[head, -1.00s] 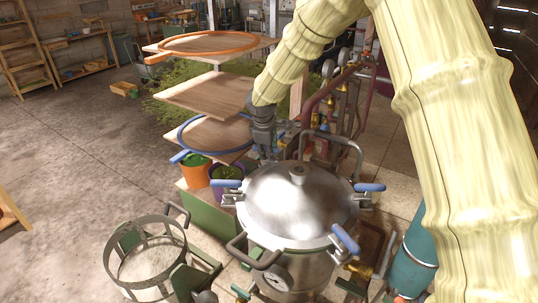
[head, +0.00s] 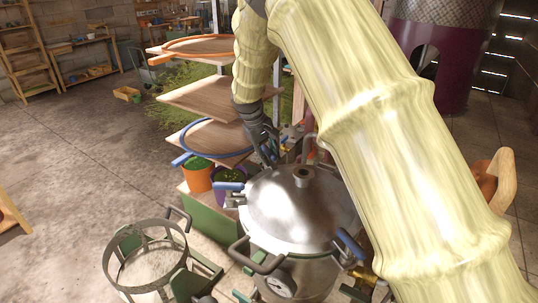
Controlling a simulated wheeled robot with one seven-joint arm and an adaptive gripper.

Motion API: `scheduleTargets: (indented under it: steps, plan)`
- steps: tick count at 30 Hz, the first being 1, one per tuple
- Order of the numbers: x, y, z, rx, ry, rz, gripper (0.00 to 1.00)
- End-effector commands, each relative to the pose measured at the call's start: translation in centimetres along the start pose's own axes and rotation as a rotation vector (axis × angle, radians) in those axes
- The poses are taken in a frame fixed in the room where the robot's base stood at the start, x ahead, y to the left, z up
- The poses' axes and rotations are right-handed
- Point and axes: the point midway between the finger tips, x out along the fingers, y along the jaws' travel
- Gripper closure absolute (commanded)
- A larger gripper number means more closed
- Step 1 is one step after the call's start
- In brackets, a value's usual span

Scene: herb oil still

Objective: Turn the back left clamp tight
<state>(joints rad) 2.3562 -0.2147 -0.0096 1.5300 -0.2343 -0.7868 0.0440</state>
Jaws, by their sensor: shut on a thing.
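The steel still pot has a domed lid (head: 295,208) with a knob on top, and clamps with blue handles around its rim. My gripper (head: 268,155) reaches down at the rim's back left side, its fingers shut on the back left clamp. That clamp is mostly hidden by the fingers, so I cannot see how its handle is turned. The left-hand clamp (head: 230,187) and the front right clamp (head: 350,243) show at the rim, clear of my gripper.
A wooden shelf stack (head: 205,96) with an orange hoop and a blue hoop stands close behind the gripper. An orange pot (head: 197,178) and a purple pot (head: 229,178) stand left of the still. A metal basket frame (head: 146,256) is at front left.

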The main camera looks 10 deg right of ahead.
Motion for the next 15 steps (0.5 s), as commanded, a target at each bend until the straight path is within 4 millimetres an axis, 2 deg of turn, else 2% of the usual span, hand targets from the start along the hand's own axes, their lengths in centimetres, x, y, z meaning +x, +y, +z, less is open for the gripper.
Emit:
scheduleTargets:
  steps: [1,15]
  plan:
    - [-0.16,0.68,-0.12,0.021,-0.002,0.008,0.98]
    - [-0.03,0.58,0.00,0.082,-0.026,0.007,0.96]
